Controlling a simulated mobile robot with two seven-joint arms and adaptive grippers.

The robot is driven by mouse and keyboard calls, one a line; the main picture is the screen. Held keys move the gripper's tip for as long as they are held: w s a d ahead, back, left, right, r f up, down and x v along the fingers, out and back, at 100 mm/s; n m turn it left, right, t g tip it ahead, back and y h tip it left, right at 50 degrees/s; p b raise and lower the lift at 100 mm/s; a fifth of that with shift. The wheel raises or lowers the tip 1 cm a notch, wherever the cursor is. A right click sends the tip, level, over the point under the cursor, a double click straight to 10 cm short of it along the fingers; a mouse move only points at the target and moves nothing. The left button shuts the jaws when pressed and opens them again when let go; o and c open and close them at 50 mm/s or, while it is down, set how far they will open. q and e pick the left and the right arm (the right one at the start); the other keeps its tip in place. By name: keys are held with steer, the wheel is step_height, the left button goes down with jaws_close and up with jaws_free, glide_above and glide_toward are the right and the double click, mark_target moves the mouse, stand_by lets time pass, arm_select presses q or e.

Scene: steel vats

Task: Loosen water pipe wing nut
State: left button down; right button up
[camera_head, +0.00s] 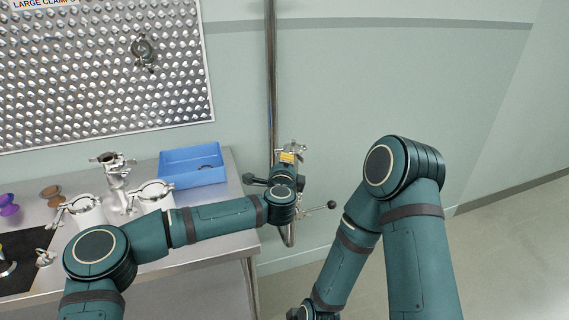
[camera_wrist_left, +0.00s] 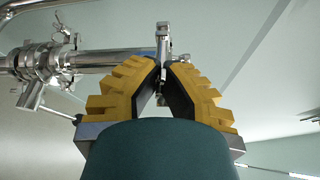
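The metal water pipe (camera_head: 271,85) runs upright along the wall in the head view. A clamp (camera_head: 291,148) sits on its fittings behind my left wrist. In the left wrist view the steel pipe (camera_wrist_left: 110,58) crosses the upper left, and a thin upright metal piece (camera_wrist_left: 162,42), apparently the wing nut's clamp, stands at its end. The yellow fingers of my left gripper (camera_wrist_left: 165,68) converge on either side of this piece with a narrow gap. Whether they press on it is unclear. In the head view my left gripper is mostly hidden by my wrist.
A steel table (camera_head: 225,225) stands at left with a blue bin (camera_head: 190,178), white clamped vessels (camera_head: 155,197) and a metal fitting (camera_head: 118,185). A black-knobbed lever (camera_head: 331,205) sticks out right of the pipe. The floor at right is clear.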

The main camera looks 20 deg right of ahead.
stand_by(0.4)
arm_select(q)
steer(key=c, duration=1.2)
jaws_free()
steer(key=shift+o, duration=0.2)
steer(key=v, duration=1.2)
